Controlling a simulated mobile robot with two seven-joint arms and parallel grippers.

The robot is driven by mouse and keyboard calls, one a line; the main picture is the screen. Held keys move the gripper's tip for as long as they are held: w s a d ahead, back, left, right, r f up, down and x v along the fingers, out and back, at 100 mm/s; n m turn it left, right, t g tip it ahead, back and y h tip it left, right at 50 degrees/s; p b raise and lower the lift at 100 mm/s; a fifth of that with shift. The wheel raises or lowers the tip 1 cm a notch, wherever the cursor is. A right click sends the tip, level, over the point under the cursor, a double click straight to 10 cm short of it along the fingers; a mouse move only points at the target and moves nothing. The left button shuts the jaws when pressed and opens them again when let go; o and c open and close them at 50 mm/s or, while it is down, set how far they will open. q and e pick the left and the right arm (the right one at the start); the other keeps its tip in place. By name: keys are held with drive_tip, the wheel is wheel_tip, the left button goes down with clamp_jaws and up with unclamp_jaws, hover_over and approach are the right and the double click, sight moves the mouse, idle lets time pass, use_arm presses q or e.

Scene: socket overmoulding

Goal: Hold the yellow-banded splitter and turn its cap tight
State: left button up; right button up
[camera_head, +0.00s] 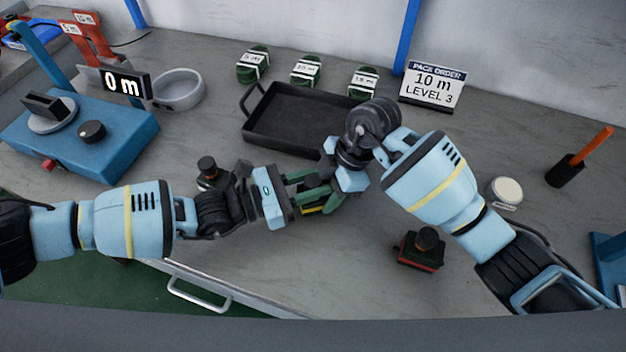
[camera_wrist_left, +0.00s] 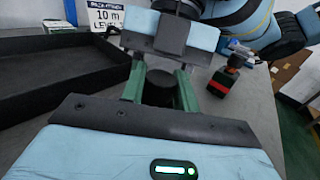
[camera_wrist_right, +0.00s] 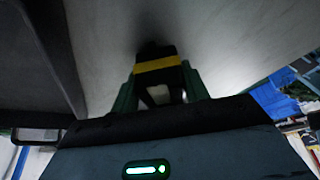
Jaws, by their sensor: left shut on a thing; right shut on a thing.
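The yellow-banded splitter (camera_head: 312,210) is held off to the front of the black tray, between my two grippers, mostly hidden by fingers. My left gripper (camera_head: 308,188) comes from the left and is shut on its black round cap, which shows between green fingers in the left wrist view (camera_wrist_left: 160,88). My right gripper (camera_head: 326,202) reaches down from the right, slightly lower, and is shut on the dark splitter body; its yellow band shows in the right wrist view (camera_wrist_right: 157,66). I cannot tell how tightly the cap sits.
A red-banded splitter (camera_head: 420,250) stands on the table at front right. Another black-capped splitter (camera_head: 209,172) stands behind my left wrist. The empty black tray (camera_head: 262,150), green coils (camera_head: 305,71), order sign (camera_head: 432,85), grey bowl (camera_head: 178,90) and blue machine (camera_head: 110,150) are farther back.

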use_arm(q)
drive_tip(key=shift+d+r+m+g+h, duration=0.1)
drive_tip(key=shift+r+m+g+h, duration=0.25)
drive_tip(key=shift+g, duration=0.25)
drive_tip(key=shift+f, duration=0.1)
drive_tip(key=o, duration=0.6)
drive_tip(key=shift+c, duration=0.2)
drive_tip(key=shift+o, duration=0.6)
drive_tip(key=shift+f, duration=0.15)
drive_tip(key=v, duration=1.2)
